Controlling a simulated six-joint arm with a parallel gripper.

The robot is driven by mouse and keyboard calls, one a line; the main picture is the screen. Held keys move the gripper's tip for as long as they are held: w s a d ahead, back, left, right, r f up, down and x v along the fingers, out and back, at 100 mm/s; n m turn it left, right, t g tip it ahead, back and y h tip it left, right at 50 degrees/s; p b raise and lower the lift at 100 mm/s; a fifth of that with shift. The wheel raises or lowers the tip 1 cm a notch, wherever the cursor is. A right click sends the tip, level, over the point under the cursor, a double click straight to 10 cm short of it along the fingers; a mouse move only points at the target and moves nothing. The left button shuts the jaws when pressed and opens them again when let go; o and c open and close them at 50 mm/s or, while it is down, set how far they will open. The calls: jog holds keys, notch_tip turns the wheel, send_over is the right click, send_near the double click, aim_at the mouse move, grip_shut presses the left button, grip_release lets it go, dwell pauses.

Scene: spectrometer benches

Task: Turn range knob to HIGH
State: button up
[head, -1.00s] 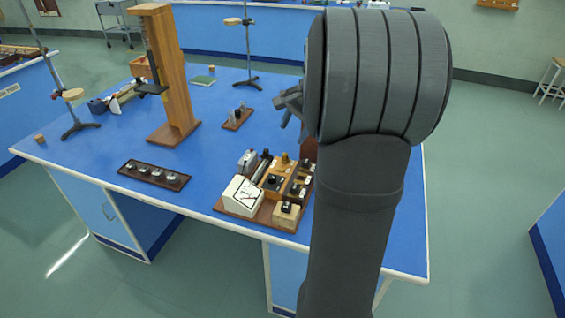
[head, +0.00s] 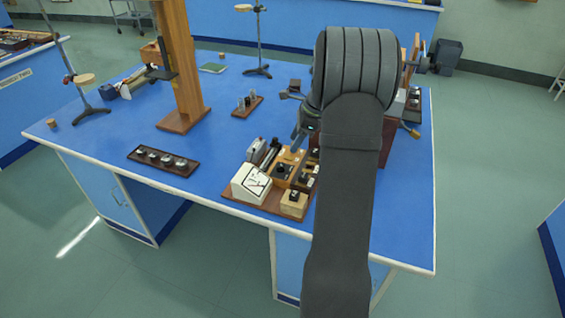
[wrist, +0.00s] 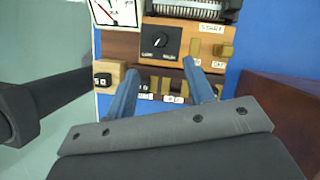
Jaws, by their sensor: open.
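The range knob (wrist: 158,42) is a black knob on a wooden block, with a white pointer line and small blurred labels below it. In the head view, the knob (head: 283,171) sits on its block beside the white meter, partly crowded by my arm. My gripper (wrist: 160,67) is open and empty in the wrist view. Its two blue-grey fingers reach toward the knob block, one tip either side of the space just below the knob in the picture. I cannot tell the height gap. The gripper (head: 297,146) shows over the apparatus board in the head view.
The white meter (head: 251,184), a small wooden switch block (head: 293,204) and the rheostat (wrist: 195,10) crowd the knob. More switches (wrist: 170,88) lie beneath the fingers. A dark tray (head: 163,161) and wooden stand (head: 183,120) are further left. Blue bench top between them is clear.

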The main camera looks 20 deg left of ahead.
aim_at(281, 165)
jog(key=x, duration=1.1)
jog(key=shift+d, duration=0.1)
jog(key=c, duration=1)
